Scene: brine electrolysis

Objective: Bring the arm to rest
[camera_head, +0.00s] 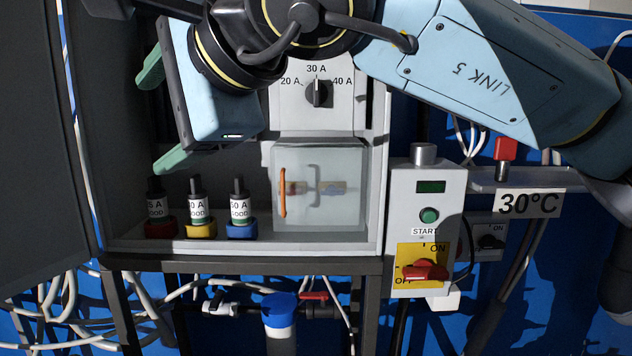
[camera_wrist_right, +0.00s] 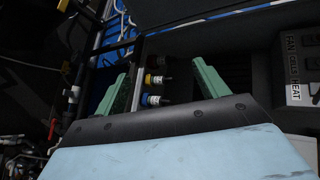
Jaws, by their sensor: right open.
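My right arm (camera_head: 500,65) reaches in from the upper right across the front of an open cabinet. My right gripper (camera_head: 158,115) is inside the cabinet, its two green fingers spread wide apart and pointing left, with nothing seen between them. It is above the row of labelled cartridges. In the right wrist view the open fingers (camera_wrist_right: 160,80) stand on either side of the cartridges, which lie beyond them. My left gripper is in neither view.
Cartridges stand in a red holder (camera_head: 160,228), a yellow holder (camera_head: 200,230) and a blue holder (camera_head: 241,230). A dial panel (camera_head: 340,118) and clear-covered box (camera_head: 345,210) are to the right. The open door (camera_head: 45,150) bounds the left. A switch box (camera_head: 402,215) hangs outside.

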